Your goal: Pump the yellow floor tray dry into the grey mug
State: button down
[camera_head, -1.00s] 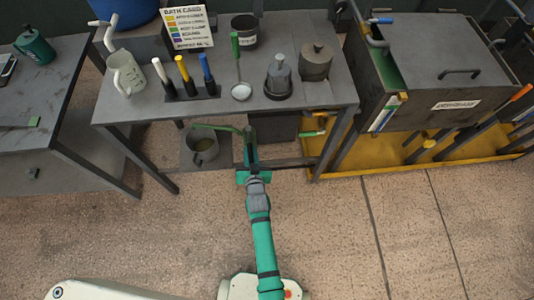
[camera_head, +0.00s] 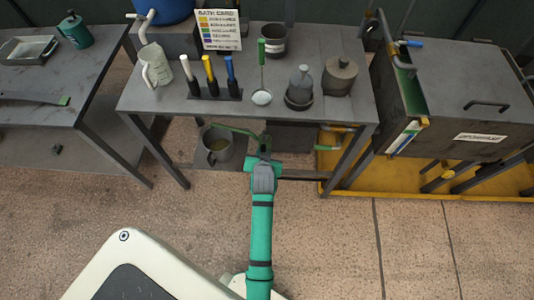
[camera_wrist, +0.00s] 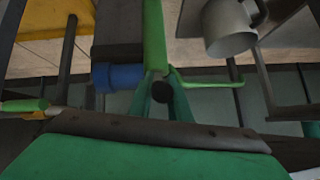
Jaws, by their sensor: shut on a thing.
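The grey mug (camera_head: 217,155) stands upright on the low shelf under the workbench, with something brownish inside. It also shows in the wrist view (camera_wrist: 227,30). A thin green spout (camera_head: 228,128) reaches from near my gripper towards the mug; whether its end is over the rim is unclear. My gripper (camera_head: 264,150) is right of the mug, below the bench's front edge. In the wrist view my gripper (camera_wrist: 160,97) is shut on a green pump handle (camera_wrist: 154,35). The yellow floor tray (camera_head: 338,188) lies to the right under the dark tank; its liquid is not discernible.
The workbench (camera_head: 150,101) above carries a jug, coloured-handled tools, a card, a ladle and pots. A dark lidded tank (camera_head: 450,80) stands over the tray. The floor in front is clear.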

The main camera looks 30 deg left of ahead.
jog(key=shift+w+r, duration=0.15)
jog(key=shift+r, duration=0.1)
jog(key=c, duration=1.6)
grip_release()
jog(key=shift+c, duration=0.2)
jog(key=shift+f, duration=0.1)
jog(key=v, duration=1.1)
jog(key=shift+a+f, duration=0.1)
jog(key=shift+a, duration=0.05)
